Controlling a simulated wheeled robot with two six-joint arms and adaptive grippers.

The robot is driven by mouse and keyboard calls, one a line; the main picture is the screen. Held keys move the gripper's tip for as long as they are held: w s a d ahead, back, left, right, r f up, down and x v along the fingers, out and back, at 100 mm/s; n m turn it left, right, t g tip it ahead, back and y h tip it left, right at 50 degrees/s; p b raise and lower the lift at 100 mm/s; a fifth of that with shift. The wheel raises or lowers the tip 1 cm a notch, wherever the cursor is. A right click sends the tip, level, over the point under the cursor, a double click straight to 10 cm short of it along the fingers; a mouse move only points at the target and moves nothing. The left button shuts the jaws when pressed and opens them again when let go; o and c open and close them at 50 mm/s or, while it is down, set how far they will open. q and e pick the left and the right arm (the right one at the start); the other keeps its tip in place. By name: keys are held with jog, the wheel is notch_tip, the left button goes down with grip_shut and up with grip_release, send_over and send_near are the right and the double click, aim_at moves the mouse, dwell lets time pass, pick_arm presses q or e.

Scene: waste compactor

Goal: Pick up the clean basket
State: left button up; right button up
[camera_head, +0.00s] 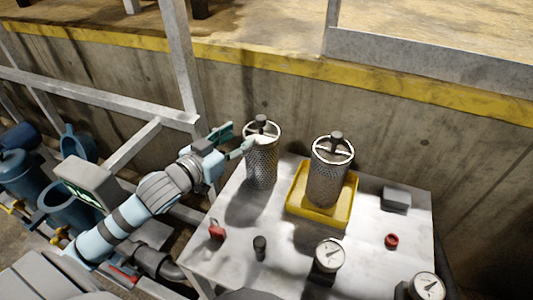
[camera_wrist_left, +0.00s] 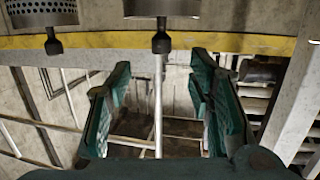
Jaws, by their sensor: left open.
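Two perforated metal baskets with round spoked tops and dark knobs stand upright on the metal table (camera_head: 205,255). One basket (camera_head: 262,165) stands bare on the table at the back left. The other basket (camera_head: 327,180) stands in a yellow tray (camera_head: 304,211). I cannot tell by look which is clean. My left gripper (camera_head: 236,139) is open and empty, just left of the left basket's top. In the left wrist view, which is upside down, its open fingers (camera_wrist_left: 160,100) have nothing between them, and parts of two baskets (camera_wrist_left: 42,14) (camera_wrist_left: 165,7) show at the top edge. My right gripper is not visible.
The table also holds a red padlock (camera_head: 216,231), a small black item (camera_head: 260,246), two gauges (camera_head: 329,254) (camera_head: 427,286), a red ring (camera_head: 392,241) and a grey box (camera_head: 396,199). A concrete wall and metal railing (camera_head: 183,70) stand behind.

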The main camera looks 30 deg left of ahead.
aim_at(258, 122)
pick_arm(q)
jog(key=x, duration=0.4)
jog(key=shift+w+d+b, duration=0.15)
jog(key=shift+w+b, duration=0.15)
jog(key=shift+w, duration=0.05)
jog(key=x, duration=0.6)
jog(key=shift+w, duration=0.25)
jog(key=shift+s+r, duration=0.1)
jog(key=shift+c, duration=0.3)
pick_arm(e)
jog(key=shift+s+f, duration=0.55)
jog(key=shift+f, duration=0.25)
pick_arm(q)
grip_shut()
